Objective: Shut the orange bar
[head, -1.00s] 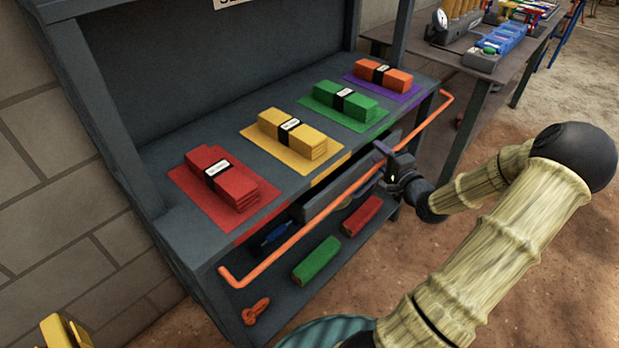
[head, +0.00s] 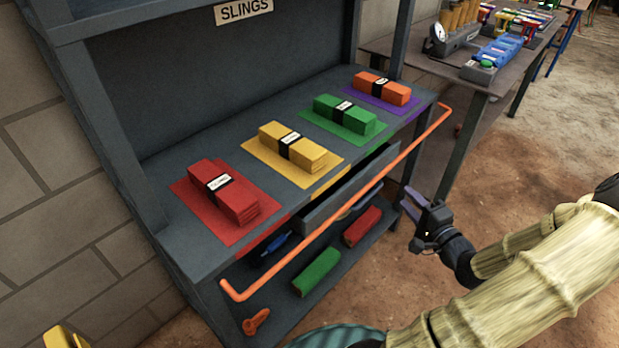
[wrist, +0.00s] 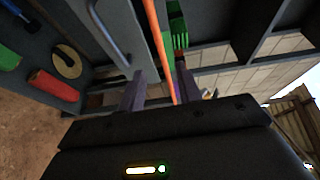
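The orange bar (head: 340,205) runs along the front of the dark grey bench, from the lower left corner to the far right end, standing out from the bench top's front edge. A drawer (head: 350,190) behind it stands partly pulled out. My gripper (head: 412,210) is in front of the bench, to the right of the bar and apart from it in the head view. In the wrist view the bar (wrist: 158,50) runs lengthwise past, appearing between the two spread fingers (wrist: 157,85). The gripper is open and holds nothing.
Red (head: 222,190), yellow (head: 292,148), green (head: 345,114) and orange slings (head: 382,88) lie on matching or purple mats on the bench. A lower shelf holds a green bundle (head: 316,272) and a red one (head: 362,226). Open dirt floor lies to the right.

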